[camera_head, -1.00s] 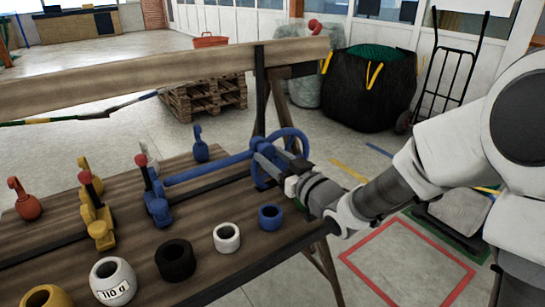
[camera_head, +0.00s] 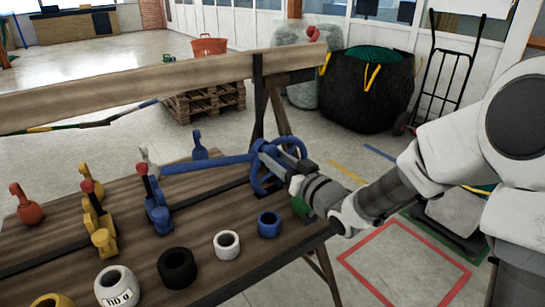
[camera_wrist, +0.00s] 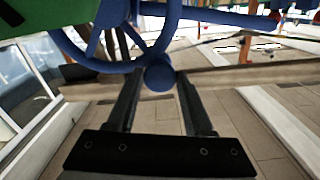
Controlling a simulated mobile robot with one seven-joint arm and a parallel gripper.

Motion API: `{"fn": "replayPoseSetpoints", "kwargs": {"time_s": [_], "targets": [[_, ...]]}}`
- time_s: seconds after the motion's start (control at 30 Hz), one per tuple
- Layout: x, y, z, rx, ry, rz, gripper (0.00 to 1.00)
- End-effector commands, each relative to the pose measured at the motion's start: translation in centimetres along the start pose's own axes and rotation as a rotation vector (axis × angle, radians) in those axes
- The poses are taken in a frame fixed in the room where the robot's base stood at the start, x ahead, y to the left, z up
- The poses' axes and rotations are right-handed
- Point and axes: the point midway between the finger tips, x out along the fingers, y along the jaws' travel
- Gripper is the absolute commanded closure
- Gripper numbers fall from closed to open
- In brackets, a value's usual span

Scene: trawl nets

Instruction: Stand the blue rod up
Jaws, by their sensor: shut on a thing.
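My gripper (camera_head: 277,156) is shut at the wheel, at the table's right edge. In the wrist view a round blue knob (camera_wrist: 160,76) sits between my fingers (camera_wrist: 158,88), with the wheel rim and spokes (camera_wrist: 95,65) around it and the rod (camera_wrist: 225,17) running off to the right. The exact grip contact is partly hidden.
The wooden table (camera_head: 135,250) has a yellow clamp (camera_head: 97,218), a red-orange weight (camera_head: 27,208) and a row of rings, including black (camera_head: 177,284), white (camera_head: 219,252) and blue (camera_head: 262,234). A wooden beam (camera_head: 130,85) runs behind it. A black bag (camera_head: 365,100) stands beyond.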

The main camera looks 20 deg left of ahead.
Motion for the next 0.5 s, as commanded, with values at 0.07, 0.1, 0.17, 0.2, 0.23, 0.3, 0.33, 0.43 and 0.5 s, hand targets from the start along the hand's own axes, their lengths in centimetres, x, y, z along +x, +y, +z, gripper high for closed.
{"fn": "replayPoseSetpoints", "kwargs": {"time_s": [0.07,0.1,0.17,0.2,0.23,0.3,0.33,0.43,0.5], "targets": [[0.0,0.6,-1.2,0.072,0.002,0.003,1.00],[0.0,0.9,-1.5,0.109,0.001,0.003,1.00],[0.0,1.4,-1.9,0.165,0.002,0.004,1.00],[0.0,1.7,-2.1,0.204,0.002,0.004,1.00],[0.0,1.9,-2.3,0.232,0.001,0.003,1.00],[0.0,2.5,-2.6,0.300,0.002,0.004,1.00],[0.0,2.8,-2.8,0.328,0.002,0.004,1.00],[0.0,3.7,-3.2,0.423,0.003,0.004,1.00],[0.0,4.4,-3.4,0.489,0.003,0.003,1.00]]}}
